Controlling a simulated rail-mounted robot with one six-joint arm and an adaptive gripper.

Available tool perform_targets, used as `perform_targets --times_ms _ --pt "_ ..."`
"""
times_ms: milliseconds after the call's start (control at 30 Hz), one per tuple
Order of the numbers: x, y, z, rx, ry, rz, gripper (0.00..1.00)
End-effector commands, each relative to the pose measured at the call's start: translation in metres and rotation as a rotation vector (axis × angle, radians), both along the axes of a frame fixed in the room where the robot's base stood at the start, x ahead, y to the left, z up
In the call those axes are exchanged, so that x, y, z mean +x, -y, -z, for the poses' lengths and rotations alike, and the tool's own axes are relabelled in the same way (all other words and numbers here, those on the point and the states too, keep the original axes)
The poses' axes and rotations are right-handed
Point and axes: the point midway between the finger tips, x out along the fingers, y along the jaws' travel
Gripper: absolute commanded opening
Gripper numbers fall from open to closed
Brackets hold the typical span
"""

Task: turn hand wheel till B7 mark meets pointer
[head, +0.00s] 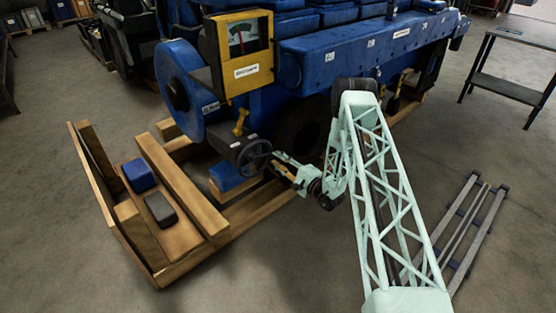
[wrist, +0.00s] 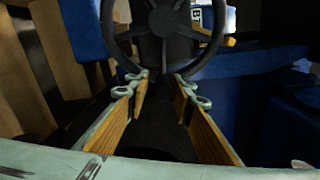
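The dark hand wheel (head: 254,157) sits on a grey housing at the lower front of the blue engine. In the wrist view the hand wheel (wrist: 164,20) stands straight ahead, its upper part cut off by the frame. My gripper (head: 278,164) is just to the right of the wheel in the head view. In the wrist view my gripper (wrist: 161,88) has its two fingers spread with a clear gap, and nothing is held. The fingertips are near the wheel's lower rim; contact cannot be told.
A yellow gauge box (head: 242,52) is above the wheel, with a blue round disc (head: 181,88) to its left. A wooden pallet crate (head: 185,190) holds a blue and a grey block. Metal rails (head: 465,230) lie at right; the floor around them is open.

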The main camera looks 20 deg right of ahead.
Motion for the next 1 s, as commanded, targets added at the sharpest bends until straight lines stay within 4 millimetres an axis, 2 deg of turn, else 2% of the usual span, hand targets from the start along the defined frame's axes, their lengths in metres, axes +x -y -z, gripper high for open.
perform_targets --times_ms 567,767,1000 --pt "-0.005 0.004 -0.001 0.0 0.002 0.002 0.27" --pt "-0.022 0.009 -0.001 0.001 0.002 0.002 0.27" --pt "-0.053 0.02 -0.001 0.001 0.001 0.003 0.27"
